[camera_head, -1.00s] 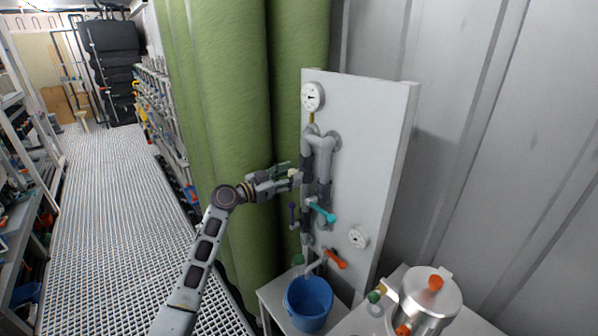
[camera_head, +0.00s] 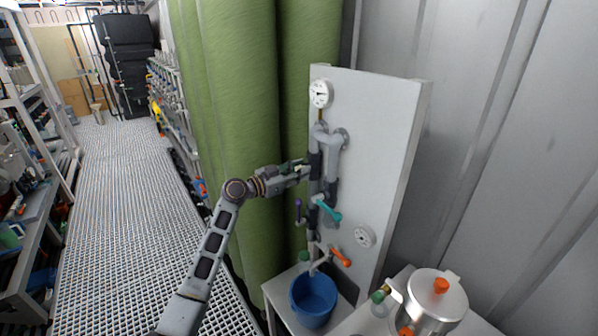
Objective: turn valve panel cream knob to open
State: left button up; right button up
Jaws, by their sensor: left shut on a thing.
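The white valve panel (camera_head: 386,135) stands upright in the middle, with grey pipes, gauges and coloured handles on it. My left gripper (camera_head: 304,169) is at the left side of the pipes, at the upper part of the panel. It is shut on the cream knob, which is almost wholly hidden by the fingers. I cannot tell the knob's angle. A teal handle (camera_head: 329,211), a purple handle (camera_head: 298,210) and an orange handle (camera_head: 341,257) sit lower on the pipes. My right gripper is not in view.
A blue bucket (camera_head: 313,299) stands below the panel on a white table. A steel vessel (camera_head: 437,300) with orange knobs stands at the lower right. Large green membrane tubes (camera_head: 236,110) rise behind my left arm. A grated aisle (camera_head: 118,200) runs along the left.

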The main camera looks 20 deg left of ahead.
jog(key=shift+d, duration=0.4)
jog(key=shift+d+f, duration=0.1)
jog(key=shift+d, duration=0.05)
